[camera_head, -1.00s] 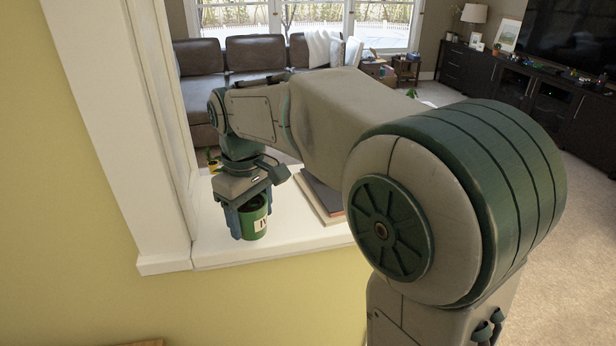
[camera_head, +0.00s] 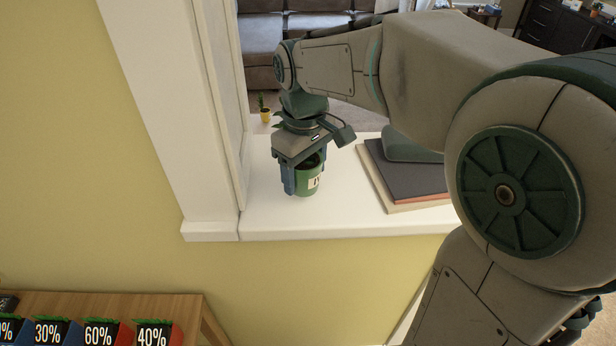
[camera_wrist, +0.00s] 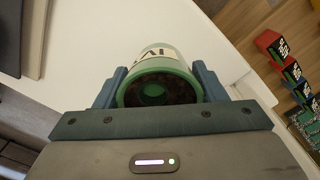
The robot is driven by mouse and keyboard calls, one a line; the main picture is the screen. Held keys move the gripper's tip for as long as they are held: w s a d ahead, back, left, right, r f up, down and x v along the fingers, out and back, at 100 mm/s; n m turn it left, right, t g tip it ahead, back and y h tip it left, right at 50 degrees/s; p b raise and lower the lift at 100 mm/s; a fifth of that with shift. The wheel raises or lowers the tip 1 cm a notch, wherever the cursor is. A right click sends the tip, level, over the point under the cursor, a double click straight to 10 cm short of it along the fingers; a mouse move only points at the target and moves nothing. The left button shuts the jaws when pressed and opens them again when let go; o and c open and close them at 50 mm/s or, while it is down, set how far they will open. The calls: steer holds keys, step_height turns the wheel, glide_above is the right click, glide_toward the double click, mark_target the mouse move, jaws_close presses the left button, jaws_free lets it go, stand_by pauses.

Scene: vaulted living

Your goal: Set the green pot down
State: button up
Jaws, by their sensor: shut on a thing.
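The green pot (camera_head: 308,181) has a white label with dark lettering and is upright at the white sill. My gripper (camera_head: 302,178) is shut on it from above, one blue finger on each side. In the wrist view the pot (camera_wrist: 158,80) sits between the two fingers (camera_wrist: 158,88), its open top and dark inside facing the camera. The white sill (camera_head: 270,215) lies under the pot. I cannot tell whether the pot's base touches it.
A stack of books (camera_head: 410,180) lies on the sill to the right. A wall post (camera_head: 185,120) rises at the left. Below, a wooden table (camera_head: 130,303) holds several percentage-marked boxes (camera_head: 100,332). Bare sill surrounds the pot.

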mark_target(305, 182)
steer(key=shift+f, duration=1.3)
steer(key=shift+f, duration=0.2)
steer(key=o, duration=1.2)
step_height(305, 182, up, 12)
steer(key=s+d+f+m+t, duration=0.1)
steer(key=s+d+f+m, duration=0.2)
steer(key=s+d+f, duration=0.1)
steer(key=s+d+f+m+t, duration=0.1)
steer(key=s+d+f+m, duration=0.1)
steer(key=s+d+f, duration=0.2)
steer(key=s+d+f+m+t, duration=0.1)
steer(key=s+d+f+m, duration=0.2)
steer(key=s+d+f, duration=0.1)
steer(key=shift+s+f+m, duration=0.25)
steer(key=shift+s+m, duration=0.05)
steer(key=shift+s, duration=0.05)
